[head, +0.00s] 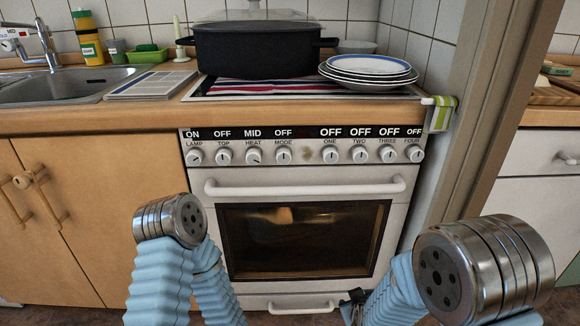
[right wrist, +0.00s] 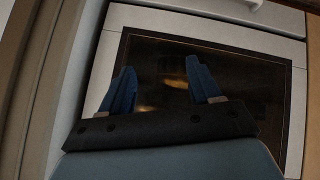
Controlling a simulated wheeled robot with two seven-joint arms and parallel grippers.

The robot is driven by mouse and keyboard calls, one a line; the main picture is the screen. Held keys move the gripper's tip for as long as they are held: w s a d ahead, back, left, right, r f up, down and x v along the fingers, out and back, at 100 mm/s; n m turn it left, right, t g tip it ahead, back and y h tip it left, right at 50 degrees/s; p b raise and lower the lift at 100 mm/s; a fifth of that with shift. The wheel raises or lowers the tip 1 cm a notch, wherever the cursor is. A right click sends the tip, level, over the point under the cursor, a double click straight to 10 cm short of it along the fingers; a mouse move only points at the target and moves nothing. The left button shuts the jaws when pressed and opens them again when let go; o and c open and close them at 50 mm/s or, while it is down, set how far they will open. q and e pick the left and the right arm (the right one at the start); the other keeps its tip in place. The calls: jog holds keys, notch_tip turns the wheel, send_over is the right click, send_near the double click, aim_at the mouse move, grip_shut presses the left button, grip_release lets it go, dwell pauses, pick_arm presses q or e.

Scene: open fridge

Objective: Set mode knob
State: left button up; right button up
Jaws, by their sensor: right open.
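The mode knob (head: 283,156) is a round white knob in the row on the oven's control panel (head: 307,151) in the head view. The label above it reads OFF. My right gripper (right wrist: 160,65) is open and empty in the right wrist view, its two blue fingers apart in front of the dark oven window. In the head view only a small dark part of it shows low down, well below the knobs and right of the drawer handle. My left gripper is not visible; only my left arm shows.
The long white oven handle (head: 305,187) juts out just below the knobs, above the oven window (head: 305,240). A black pot (head: 253,50) and stacked plates (head: 368,70) stand on top. A wooden post (head: 490,110) rises at right. Other knobs sit close on both sides.

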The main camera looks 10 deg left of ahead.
jog(key=w+a+r+n+t+y, duration=0.1)
jog(key=a+r+n+t, duration=0.1)
jog(key=a+r, duration=0.45)
jog(key=w+a+r+n+t, duration=0.1)
jog(key=a+r+t, duration=0.15)
jog(key=r, duration=0.65)
jog(key=n+t+y, duration=0.2)
jog(key=n+t, duration=0.1)
jog(key=t, duration=0.1)
send_near(283, 158)
jog(key=shift+y, duration=0.4)
jog(key=x, duration=0.9)
jog(key=shift+w+d+f, duration=0.1)
jog(key=shift+w+f, duration=0.05)
jog(key=shift+w, duration=0.1)
jog(key=c, duration=1.1)
jog(key=shift+o, duration=0.2)
